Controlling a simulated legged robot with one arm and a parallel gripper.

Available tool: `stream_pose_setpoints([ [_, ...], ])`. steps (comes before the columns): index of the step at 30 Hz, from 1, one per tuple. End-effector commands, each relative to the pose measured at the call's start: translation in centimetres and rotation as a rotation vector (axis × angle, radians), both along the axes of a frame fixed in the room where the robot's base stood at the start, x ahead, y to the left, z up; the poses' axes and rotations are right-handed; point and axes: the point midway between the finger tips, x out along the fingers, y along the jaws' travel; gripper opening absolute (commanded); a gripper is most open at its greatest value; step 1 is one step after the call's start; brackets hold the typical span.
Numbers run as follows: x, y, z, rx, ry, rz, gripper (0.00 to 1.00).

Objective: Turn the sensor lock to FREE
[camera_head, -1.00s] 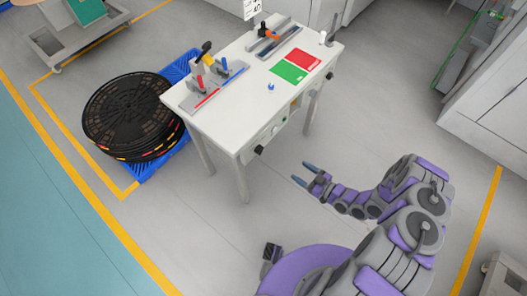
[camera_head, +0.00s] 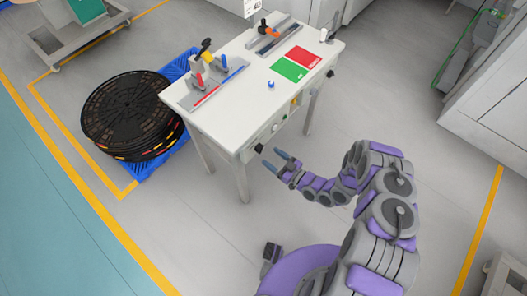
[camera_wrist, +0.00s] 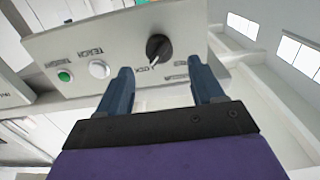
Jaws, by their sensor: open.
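The sensor lock looks to be the black round knob (camera_wrist: 158,47) on the grey panel, with a white mark at its lower left edge in the wrist view. Small lettering surrounds it, too small to read surely. In the head view the black knob (camera_head: 259,148) sits on the table's front, near its left corner. My gripper (camera_head: 271,158) is open just in front of it. In the wrist view my gripper (camera_wrist: 163,80) has one blue finger on each side below the knob, apart from it, with nothing between them.
The panel also carries a white button (camera_wrist: 99,69) and a green button (camera_wrist: 65,76). The white table (camera_head: 238,110) holds clamp fixtures, a red pad (camera_head: 303,58) and a green pad (camera_head: 289,70). Black reels (camera_head: 130,112) lie on a blue pallet at left. The floor before the table is clear.

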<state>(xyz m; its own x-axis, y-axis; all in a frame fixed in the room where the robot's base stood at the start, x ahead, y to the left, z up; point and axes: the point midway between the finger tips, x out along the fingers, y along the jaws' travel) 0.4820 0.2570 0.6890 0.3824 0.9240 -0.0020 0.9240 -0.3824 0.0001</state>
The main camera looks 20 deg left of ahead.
Motion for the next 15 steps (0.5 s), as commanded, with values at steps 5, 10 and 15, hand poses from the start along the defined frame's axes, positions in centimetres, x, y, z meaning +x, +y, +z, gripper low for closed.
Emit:
stream_pose_setpoints([
  [5,1.0,2.9,-0.1,0.000,-0.001,0.004,0.67],
  [10,1.9,4.5,-0.1,-0.002,-0.001,0.001,0.67],
  [15,2.2,5.1,0.0,-0.001,-0.001,-0.001,0.67],
])
